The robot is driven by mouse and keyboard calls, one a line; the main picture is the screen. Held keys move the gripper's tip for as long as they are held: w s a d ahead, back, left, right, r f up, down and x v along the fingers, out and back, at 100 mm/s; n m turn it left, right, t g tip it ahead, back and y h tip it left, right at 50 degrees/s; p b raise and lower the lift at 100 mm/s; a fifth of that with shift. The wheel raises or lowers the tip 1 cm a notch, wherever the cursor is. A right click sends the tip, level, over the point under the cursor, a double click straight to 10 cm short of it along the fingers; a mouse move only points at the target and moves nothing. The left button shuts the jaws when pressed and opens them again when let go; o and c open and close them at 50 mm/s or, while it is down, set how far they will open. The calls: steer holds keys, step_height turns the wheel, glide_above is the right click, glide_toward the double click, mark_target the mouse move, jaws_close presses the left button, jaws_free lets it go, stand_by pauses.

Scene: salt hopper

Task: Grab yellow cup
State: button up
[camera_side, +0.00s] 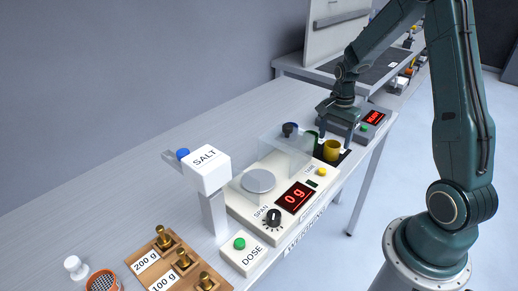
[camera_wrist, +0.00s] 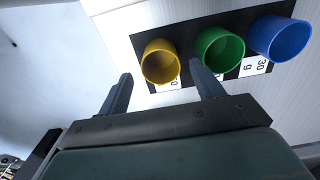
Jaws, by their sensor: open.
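The yellow cup (camera_side: 332,150) stands upright on a black mat behind the scale in the side view. In the wrist view the yellow cup (camera_wrist: 160,64) is open-topped and lies ahead of and between the fingers. My gripper (camera_side: 335,128) is open and empty, with its fingers pointing down close to the yellow cup. In the wrist view my gripper (camera_wrist: 162,92) has its fingers spread. The right finger overlaps the lower edge of the green cup (camera_wrist: 219,50) in the picture; contact cannot be told. The blue cup (camera_wrist: 279,38) stands beyond the green one.
The black mat (camera_wrist: 195,22) holds the cups in a row, with white number labels beside them. The scale (camera_side: 235,200) reads 0 g and has a clear shield. A salt hopper (camera_side: 208,172), brass weights (camera_side: 183,258) and a DOSE button (camera_side: 240,243) stand nearer the camera.

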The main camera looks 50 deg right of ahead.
mark_target(333, 146)
steer(key=shift+f, duration=2)
steer(key=c, duration=1)
